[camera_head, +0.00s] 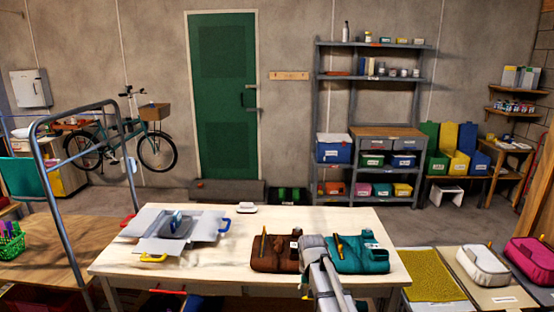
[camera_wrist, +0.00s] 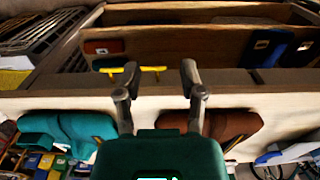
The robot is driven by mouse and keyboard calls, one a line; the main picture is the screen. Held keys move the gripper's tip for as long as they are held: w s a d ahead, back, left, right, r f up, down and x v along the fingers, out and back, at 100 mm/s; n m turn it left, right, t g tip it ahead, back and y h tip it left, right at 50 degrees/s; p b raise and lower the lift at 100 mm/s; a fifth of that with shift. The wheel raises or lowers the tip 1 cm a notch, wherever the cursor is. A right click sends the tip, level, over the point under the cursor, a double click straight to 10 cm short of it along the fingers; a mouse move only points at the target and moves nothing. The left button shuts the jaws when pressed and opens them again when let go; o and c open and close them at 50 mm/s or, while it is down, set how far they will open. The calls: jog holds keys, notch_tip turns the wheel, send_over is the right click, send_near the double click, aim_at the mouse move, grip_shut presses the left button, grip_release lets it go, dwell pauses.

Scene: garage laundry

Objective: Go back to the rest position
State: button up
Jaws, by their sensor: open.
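My gripper (camera_wrist: 160,78) is open in the wrist view, its two dark fingers apart with nothing between them. In the head view my grey arm rises at the front edge of the white table (camera_head: 225,222), and the fingers cannot be made out there. A brown pouch (camera_head: 275,253) lies left of the arm and a teal pouch (camera_head: 361,255) lies right of it. The wrist view is turned over and shows the teal pouch (camera_wrist: 68,130) at left and the brown pouch (camera_wrist: 220,124) at right, beyond the pale table edge.
A metal rail (camera_head: 62,190) stands at left. A side surface at right holds a yellow mat (camera_head: 432,288), a white pouch (camera_head: 483,264) and a pink pouch (camera_head: 534,258). The table's middle back is mostly clear.

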jog(key=s+d, duration=0.3)
jog(key=s, duration=0.5)
jog(key=s+d, duration=0.3)
jog(key=s, duration=0.5)
jog(key=shift+s+d, duration=0.2)
jog(key=shift+d, duration=0.15)
jog(key=shift+s, duration=0.1)
